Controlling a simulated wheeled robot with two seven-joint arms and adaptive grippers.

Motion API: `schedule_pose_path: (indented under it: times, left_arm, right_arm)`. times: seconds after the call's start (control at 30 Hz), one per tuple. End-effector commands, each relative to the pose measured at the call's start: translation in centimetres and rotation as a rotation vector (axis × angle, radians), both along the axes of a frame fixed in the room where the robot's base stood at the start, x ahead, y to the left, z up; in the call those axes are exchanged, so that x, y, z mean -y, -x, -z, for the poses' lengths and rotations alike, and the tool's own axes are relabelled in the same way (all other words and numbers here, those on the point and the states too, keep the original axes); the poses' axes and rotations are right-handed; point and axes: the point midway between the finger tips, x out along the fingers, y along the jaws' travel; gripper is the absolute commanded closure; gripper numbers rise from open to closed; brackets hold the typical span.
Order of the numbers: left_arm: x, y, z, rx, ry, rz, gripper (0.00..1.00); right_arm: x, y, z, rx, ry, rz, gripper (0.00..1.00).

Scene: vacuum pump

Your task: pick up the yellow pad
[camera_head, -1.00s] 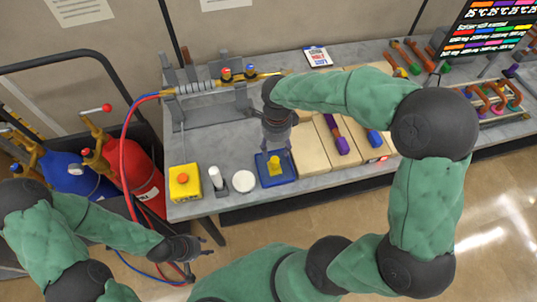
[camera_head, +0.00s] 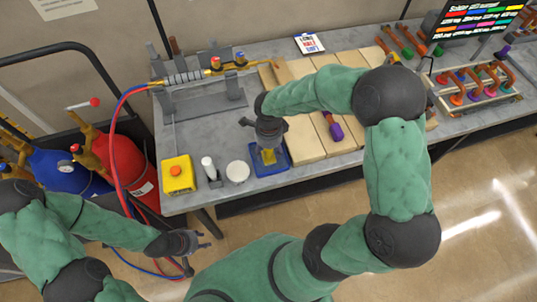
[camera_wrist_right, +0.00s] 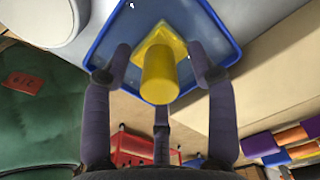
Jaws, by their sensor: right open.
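The yellow pad (camera_head: 268,157) stands in a shallow blue tray (camera_head: 284,158) near the front edge of the table. In the right wrist view the pad (camera_wrist_right: 160,78) has a square base and an upright round handle, inside the blue tray (camera_wrist_right: 105,48). My right gripper (camera_head: 268,147) is over the tray and partly hides the pad. In the wrist view its fingers (camera_wrist_right: 158,65) are spread on either side of the handle, with gaps visible. My left gripper (camera_head: 203,241) is empty, with fingers apart, in front of the table at the lower left.
Left of the tray are a white round disc (camera_head: 237,171), a white-capped bottle (camera_head: 210,170) and a yellow box with an orange button (camera_head: 178,174). Tan blocks (camera_head: 303,138) lie close to the tray's right. Gas cylinders (camera_head: 125,160) and hoses stand at the left.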

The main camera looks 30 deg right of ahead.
Motion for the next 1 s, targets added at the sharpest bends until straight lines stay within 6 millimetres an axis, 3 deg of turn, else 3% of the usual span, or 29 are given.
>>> schedule_pose_path:
  times: [0.2, 0.4, 0.77, 1.0]
  left_arm:
    - [0.0, 0.0, 0.0, 0.000, 0.000, 0.000, 0.60]
    - [0.0, 0.0, 0.0, 0.000, 0.000, 0.000, 0.60]
    - [0.0, 0.0, 0.0, 0.000, 0.000, 0.000, 0.60]
    - [0.0, 0.0, -0.3, 0.000, 0.000, 0.000, 0.60]
  right_arm:
    - [0.0, -0.1, 0.1, 0.001, 0.000, 0.001, 0.42]
    - [0.0, 0.0, 0.1, 0.001, 0.000, 0.000, 0.99]
    - [0.0, -0.1, 0.0, 0.002, 0.000, 0.000, 1.00]
    - [0.0, -0.2, -1.7, 0.005, 0.002, 0.000, 1.00]
